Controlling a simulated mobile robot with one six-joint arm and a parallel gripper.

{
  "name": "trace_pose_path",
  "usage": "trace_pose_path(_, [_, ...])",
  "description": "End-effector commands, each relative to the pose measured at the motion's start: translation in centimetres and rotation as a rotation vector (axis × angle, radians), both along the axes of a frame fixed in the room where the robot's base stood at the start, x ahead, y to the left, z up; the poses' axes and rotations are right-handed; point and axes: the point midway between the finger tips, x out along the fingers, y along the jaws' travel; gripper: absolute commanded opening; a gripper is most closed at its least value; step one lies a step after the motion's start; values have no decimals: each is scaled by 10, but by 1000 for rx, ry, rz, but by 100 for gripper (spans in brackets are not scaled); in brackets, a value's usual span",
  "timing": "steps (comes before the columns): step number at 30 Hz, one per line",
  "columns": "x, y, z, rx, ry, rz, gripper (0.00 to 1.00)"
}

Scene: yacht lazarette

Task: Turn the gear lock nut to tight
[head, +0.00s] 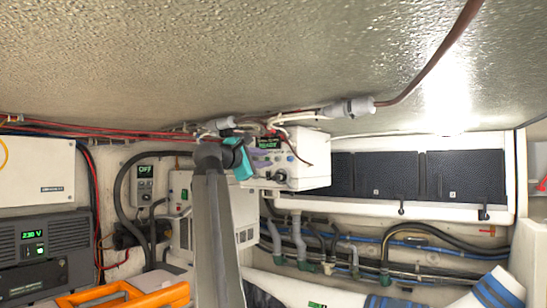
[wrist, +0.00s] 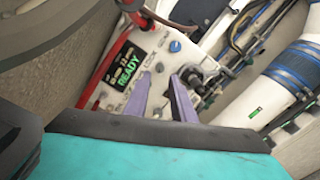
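A white control box (head: 309,174) hangs under the ceiling, and its front panel shows in the wrist view (wrist: 113,97). Its green display (wrist: 127,67) reads READY. Small lettering beside the display appears to include LOCK. A small grey knob (wrist: 159,67) sits by that lettering, just beyond my fingertips; it may be the gear lock nut, but I cannot tell its setting. My teal gripper with purple fingers (wrist: 161,78) is open, fingers apart and pointing at the panel. In the head view my gripper (head: 270,159) is close in front of the box. Contact cannot be told.
A blue knob (wrist: 175,46) is on the same panel, and a dark knob (head: 280,176) protrudes lower down. Red cables (wrist: 104,66) run beside the box. A grey cable connector (head: 348,108) hangs from the low ceiling above. Black mesh panels (head: 387,175) are to the right.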

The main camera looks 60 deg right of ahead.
Motion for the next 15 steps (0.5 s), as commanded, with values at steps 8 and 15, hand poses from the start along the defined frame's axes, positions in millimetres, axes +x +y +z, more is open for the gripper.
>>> trace_pose_path(8, [-1, -41, 2, 0, 1, -1, 23])
trace_pose_path(15, [-1, -61, 1, 0, 1, -1, 23])
